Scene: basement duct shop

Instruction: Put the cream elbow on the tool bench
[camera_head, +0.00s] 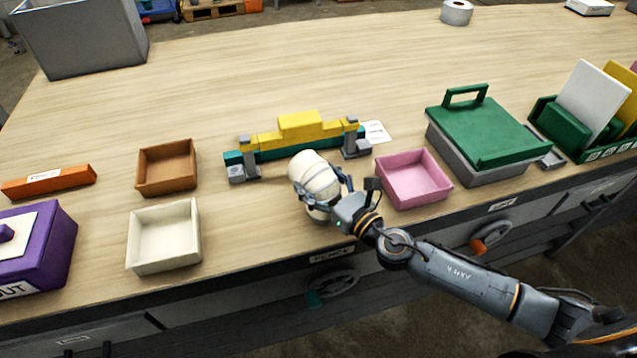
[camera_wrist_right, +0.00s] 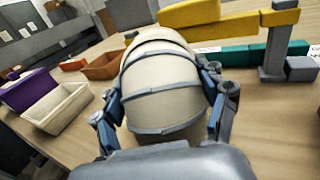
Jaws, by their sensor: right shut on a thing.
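The cream elbow (camera_head: 316,178) is a ribbed, bent duct piece with grey bands. My right gripper (camera_head: 325,192) is shut on it, at the front part of the wooden bench (camera_head: 245,95). In the right wrist view the elbow (camera_wrist_right: 165,85) fills the middle, with the fingers of the right gripper (camera_wrist_right: 165,110) on both sides of it. I cannot tell whether the elbow touches the bench top. My left gripper is not in view.
A yellow and teal fixture with grey posts (camera_head: 300,125) stands just behind the elbow. A pink tray (camera_head: 413,195) is close on the right. A cream tray (camera_head: 165,265) and brown tray (camera_head: 167,190) are left. A green-lidded box (camera_head: 480,130) stands right. The bench's back is mostly clear.

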